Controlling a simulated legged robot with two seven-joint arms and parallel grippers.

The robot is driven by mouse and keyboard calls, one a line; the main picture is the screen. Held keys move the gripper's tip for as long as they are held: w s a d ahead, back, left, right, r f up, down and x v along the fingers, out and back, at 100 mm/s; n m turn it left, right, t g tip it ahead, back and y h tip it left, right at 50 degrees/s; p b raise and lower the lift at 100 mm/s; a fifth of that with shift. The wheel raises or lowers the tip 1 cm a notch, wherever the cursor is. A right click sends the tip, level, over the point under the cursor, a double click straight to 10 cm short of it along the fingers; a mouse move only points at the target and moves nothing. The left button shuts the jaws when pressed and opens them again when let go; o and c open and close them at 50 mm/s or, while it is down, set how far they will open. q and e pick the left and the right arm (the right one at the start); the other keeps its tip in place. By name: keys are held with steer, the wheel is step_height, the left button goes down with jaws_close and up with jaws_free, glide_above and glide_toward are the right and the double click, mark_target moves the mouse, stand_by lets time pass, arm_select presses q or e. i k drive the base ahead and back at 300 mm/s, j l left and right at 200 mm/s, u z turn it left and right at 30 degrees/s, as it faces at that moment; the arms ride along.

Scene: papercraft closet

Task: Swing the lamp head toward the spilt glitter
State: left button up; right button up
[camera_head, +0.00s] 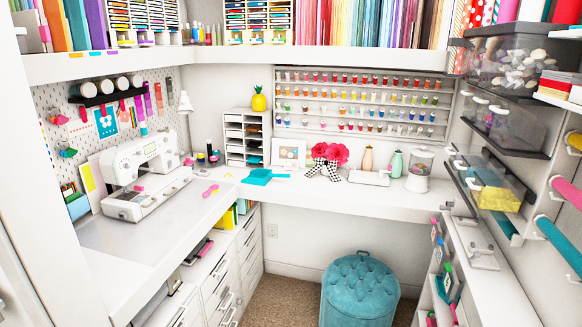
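A small white cone-shaped lamp head (185,102) shows behind the white sewing machine, in front of the pegboard near the back left corner. It appears to point downward; its lower support is slim and hard to make out against the white wall. I cannot clearly pick out spilt glitter at this size. Small pink and blue items lie on the desk right of the sewing machine, including a pink tool (210,190) and a teal flat piece (257,177). Neither of my grippers is in view.
The sewing machine (145,177) stands on the left desk (120,240). A teal tufted stool (360,290) stands on the floor. Clear bins (505,70) overhang at right.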

mark_target(184, 107)
steer(key=i+l+u, duration=0.1)
steer(key=i, duration=0.35)
steer(key=i+l, duration=0.1)
steer(key=i, duration=0.35)
steer(key=i+l+u, duration=0.15)
steer(key=i, duration=0.3)
